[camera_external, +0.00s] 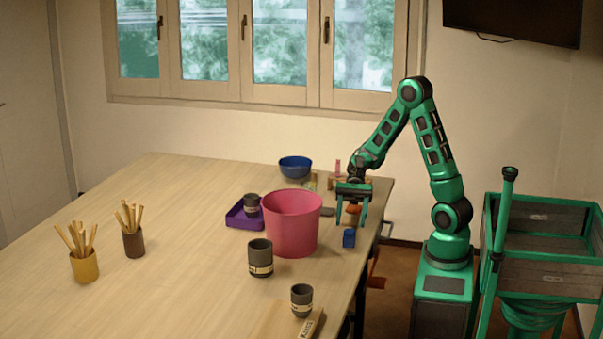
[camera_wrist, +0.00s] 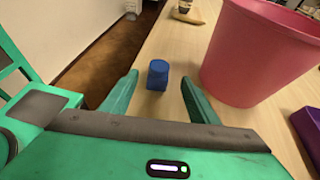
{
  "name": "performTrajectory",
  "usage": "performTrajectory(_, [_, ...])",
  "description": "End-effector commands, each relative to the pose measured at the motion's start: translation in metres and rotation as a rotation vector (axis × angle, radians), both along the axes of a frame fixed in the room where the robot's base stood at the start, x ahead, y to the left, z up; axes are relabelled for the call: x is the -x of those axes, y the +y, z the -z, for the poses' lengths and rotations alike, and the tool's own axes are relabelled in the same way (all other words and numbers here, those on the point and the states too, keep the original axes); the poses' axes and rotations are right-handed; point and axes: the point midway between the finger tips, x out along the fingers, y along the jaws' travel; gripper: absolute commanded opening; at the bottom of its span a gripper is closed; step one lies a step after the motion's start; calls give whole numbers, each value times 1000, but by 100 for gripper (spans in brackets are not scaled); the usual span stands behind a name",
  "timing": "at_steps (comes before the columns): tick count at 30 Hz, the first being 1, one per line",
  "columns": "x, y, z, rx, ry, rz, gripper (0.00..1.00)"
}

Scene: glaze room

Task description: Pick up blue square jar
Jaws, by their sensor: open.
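The blue square jar (camera_external: 349,238) is small and stands upright on the table near its right edge, just right of the pink bucket. My gripper (camera_external: 352,222) is above the table, a little above and behind the jar in the external view. In the wrist view the jar (camera_wrist: 158,75) shows between the two green fingers of my gripper (camera_wrist: 157,90), a little beyond their tips. The fingers are apart, with nothing held between them.
The pink bucket (camera_external: 292,225) stands close to the jar; it fills the right of the wrist view (camera_wrist: 255,60). A purple tray (camera_external: 238,219) with a dark cup, a blue bowl (camera_external: 295,167) and dark grey cups (camera_external: 260,258) are nearby. The table (camera_external: 180,220) is clear at left centre.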

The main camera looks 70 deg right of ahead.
Motion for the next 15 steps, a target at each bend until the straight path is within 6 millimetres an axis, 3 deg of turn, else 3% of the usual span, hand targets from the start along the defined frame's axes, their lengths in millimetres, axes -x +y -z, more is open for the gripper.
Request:
performTrajectory(5, [2, 9, 13, 0, 1, -3, 55])
performTrajectory(15, [6, 49, 28, 0, -1, -1, 55])
